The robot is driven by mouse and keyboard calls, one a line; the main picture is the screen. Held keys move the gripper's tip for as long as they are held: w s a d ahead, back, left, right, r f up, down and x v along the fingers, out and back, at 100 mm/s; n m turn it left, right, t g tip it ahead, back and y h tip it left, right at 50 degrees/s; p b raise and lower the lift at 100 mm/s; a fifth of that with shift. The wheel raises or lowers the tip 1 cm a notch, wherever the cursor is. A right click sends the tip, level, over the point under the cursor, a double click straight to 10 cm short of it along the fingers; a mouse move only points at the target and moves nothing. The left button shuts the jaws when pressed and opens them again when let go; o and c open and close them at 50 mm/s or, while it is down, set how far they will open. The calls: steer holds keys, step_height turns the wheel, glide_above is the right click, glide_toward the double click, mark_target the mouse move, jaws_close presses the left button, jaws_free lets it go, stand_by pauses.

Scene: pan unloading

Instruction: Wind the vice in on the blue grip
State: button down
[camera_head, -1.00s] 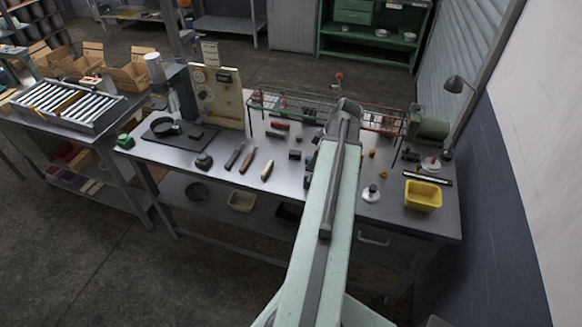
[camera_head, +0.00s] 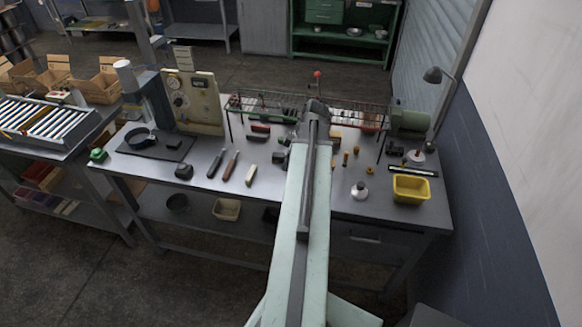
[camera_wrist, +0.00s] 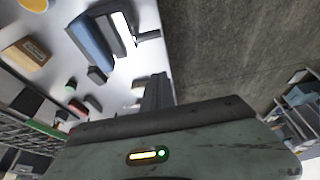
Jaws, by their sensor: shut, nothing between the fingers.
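In the wrist view a blue piece (camera_wrist: 92,46), which looks like the blue grip, lies along a grey block and a white strip (camera_wrist: 124,33). A short dark bar (camera_wrist: 148,36) sticks out from this group; together they look like the vice, but I cannot tell how tightly the blue piece sits. My gripper (camera_wrist: 156,92) is shut and empty, its dark fingers close to the group but apart from it in the picture. In the head view my gripper (camera_head: 314,108) is over the bench, and my arm hides the vice or most of it.
The grey bench (camera_head: 330,205) carries several loose tools. A wire rack (camera_head: 265,103) runs along its back, with a red-knobbed lever (camera_head: 318,74) near my gripper. Several small parts lie around.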

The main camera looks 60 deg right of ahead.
step_height(320, 180, down, 7)
steer(key=s+b, duration=0.1)
steer(key=b, duration=0.4)
steer(key=shift+s+d+r, duration=0.2)
steer(key=shift+s+d, duration=0.05)
steer(key=shift+s, duration=0.05)
steer(key=shift+s+d+t+b, duration=0.1)
steer(key=shift+s+t+b, duration=0.2)
steer(key=shift+t+b, duration=0.3)
